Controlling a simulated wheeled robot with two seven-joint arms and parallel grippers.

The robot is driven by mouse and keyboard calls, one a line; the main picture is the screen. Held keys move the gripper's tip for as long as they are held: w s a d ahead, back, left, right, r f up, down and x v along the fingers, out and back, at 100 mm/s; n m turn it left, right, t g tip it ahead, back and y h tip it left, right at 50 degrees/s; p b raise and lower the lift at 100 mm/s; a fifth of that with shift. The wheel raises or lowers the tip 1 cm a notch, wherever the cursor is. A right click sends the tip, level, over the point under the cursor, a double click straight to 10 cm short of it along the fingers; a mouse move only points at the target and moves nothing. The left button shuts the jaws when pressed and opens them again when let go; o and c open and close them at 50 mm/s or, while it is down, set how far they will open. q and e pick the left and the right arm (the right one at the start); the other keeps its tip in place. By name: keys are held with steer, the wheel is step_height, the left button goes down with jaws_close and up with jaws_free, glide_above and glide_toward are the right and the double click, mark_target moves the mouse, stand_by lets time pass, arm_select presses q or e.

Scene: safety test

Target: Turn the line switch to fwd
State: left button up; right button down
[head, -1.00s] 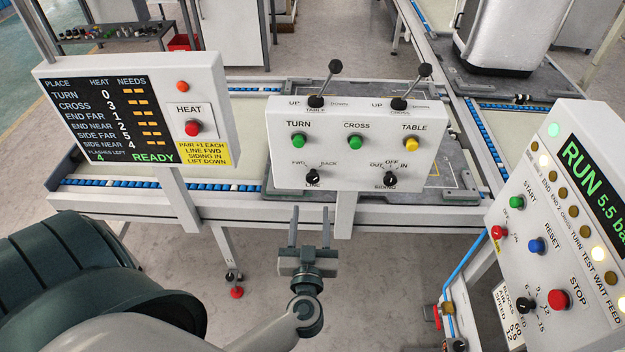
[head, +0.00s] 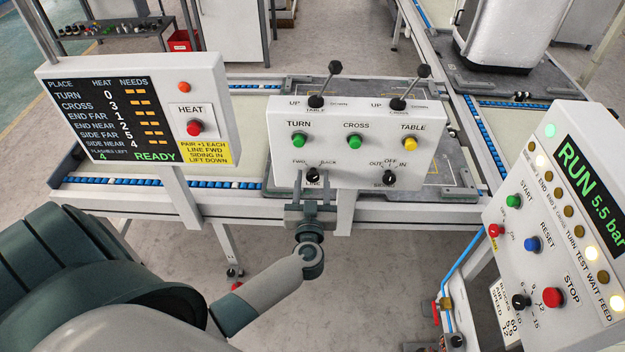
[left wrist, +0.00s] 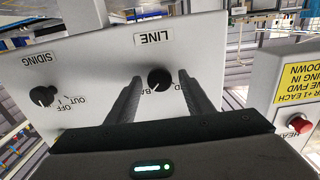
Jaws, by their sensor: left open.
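The line switch is a black knob (head: 312,175) low on the left of the white control box (head: 258,130), between the FWD and BACK labels and above the LINE label. In the left wrist view the knob (left wrist: 159,79) appears upside down between my two fingers. A pale mark on it seems to face the BACK side, but this is too small to be sure. My left gripper (head: 311,190) is open just below and in front of the knob, its fingers pointing at the panel. I cannot tell whether they touch it. My right gripper is out of view.
The siding knob (head: 389,177) sits right of the line switch. Green and yellow buttons and two levers (head: 326,85) are above. A heat board (head: 215,100) stands close on the left, a run panel (head: 560,215) on the right. Open floor shows below the box.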

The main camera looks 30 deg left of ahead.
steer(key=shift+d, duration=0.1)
arm_select(q)
steer(key=c, duration=1)
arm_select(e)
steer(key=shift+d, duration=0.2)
